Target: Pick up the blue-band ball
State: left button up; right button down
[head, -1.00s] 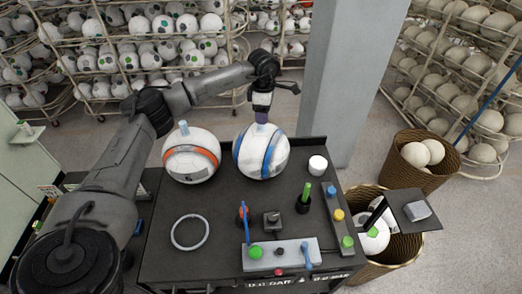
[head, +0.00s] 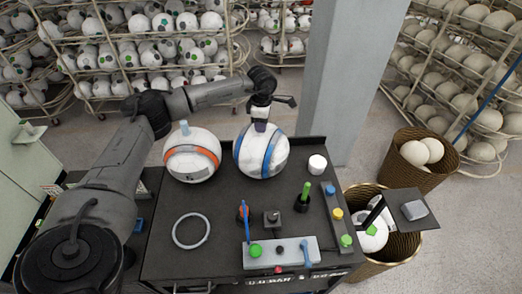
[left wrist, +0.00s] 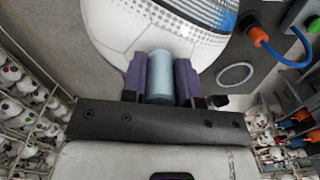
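The blue-band ball (head: 248,152), white with blue bands, sits on the dark table at its back. My left gripper (head: 261,126) points down from above at the top of this ball. In the left wrist view its two purple fingers (left wrist: 161,80) lie close on both sides of the light-blue peg (left wrist: 159,76) on top of the ball, with no clear gap. Below them the white ball surface (left wrist: 112,35) and its blue patterned band show. The peg is mostly hidden by the fingers in the head view. My right gripper is not in view.
An orange-band ball (head: 190,165) with a similar peg stands close to the left. A grey ring (head: 191,231) lies in front. A control panel (head: 281,252) with buttons and levers is at the table front. Baskets with balls (head: 425,166) stand right.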

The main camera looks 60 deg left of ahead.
pick_arm(q)
grip_shut()
jog(key=shift+r, duration=0.1)
dwell(0.4)
